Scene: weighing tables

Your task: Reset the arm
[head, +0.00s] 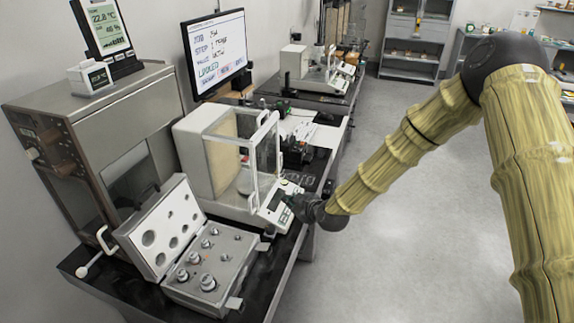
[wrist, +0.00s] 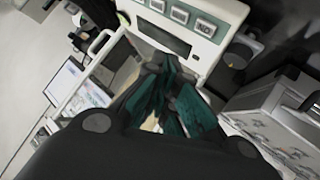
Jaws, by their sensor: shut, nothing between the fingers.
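My gripper (wrist: 158,72) is shut and empty. In the wrist view its dark green fingers meet just in front of the control panel (wrist: 190,30) of the balance, close to its dark display. Whether the fingertips touch the panel I cannot tell. In the head view my gripper (head: 290,200) is at the front panel of the white analytical balance (head: 205,150), at the end of my yellow-sleeved arm reaching in from the right. The fingertips are small and partly hidden there.
An open weight case (head: 205,265) with several weights lies left of my gripper on the dark table. A monitor (head: 217,50) stands behind the balance. Another balance (head: 315,68) is further back. The grey floor (head: 400,230) to the right is clear.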

